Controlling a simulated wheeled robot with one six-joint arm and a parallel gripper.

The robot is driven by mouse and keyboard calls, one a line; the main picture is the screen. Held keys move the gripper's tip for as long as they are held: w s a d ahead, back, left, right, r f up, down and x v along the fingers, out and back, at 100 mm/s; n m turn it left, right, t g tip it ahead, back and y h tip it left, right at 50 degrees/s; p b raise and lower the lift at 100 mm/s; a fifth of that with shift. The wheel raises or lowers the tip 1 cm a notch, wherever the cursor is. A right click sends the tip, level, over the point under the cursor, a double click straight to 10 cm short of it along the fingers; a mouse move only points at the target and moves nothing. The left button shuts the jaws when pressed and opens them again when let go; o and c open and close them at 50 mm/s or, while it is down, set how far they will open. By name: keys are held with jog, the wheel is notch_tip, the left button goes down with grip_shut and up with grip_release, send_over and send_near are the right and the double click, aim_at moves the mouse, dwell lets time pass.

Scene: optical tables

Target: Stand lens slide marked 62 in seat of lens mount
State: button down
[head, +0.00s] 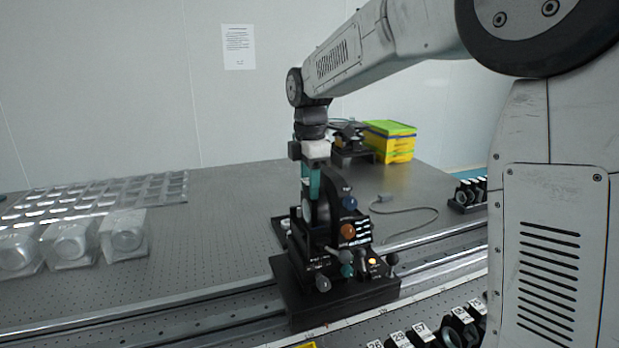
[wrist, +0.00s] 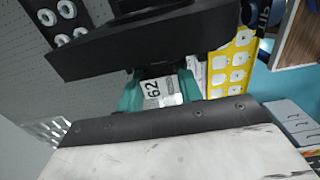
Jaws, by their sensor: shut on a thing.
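My gripper (head: 311,190) points down with its teal fingers at the lens mount (head: 350,262), a black stand with coloured knobs on a dark base. In the wrist view the teal fingers (wrist: 160,92) are shut on the lens slide marked 62 (wrist: 153,88), whose white label faces the camera. The slide's lower part is hidden in the wrist view. In the head view the fingers are beside the mount's upright black part, and the slide is mostly hidden. I cannot tell whether the slide touches the seat.
A rail (head: 180,316) runs along the table under the mount. Several labelled slides (head: 425,335) stand in a rack at the front right. Clear blocks with round parts (head: 124,236) are at left. Yellow-green boxes (head: 390,142) stand at the back, and a cable (head: 410,212) lies at right.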

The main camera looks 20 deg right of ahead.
jog(key=shift+f, duration=0.2)
dwell(0.6)
jog(key=shift+c, duration=2)
grip_release()
jog(key=shift+r, duration=5)
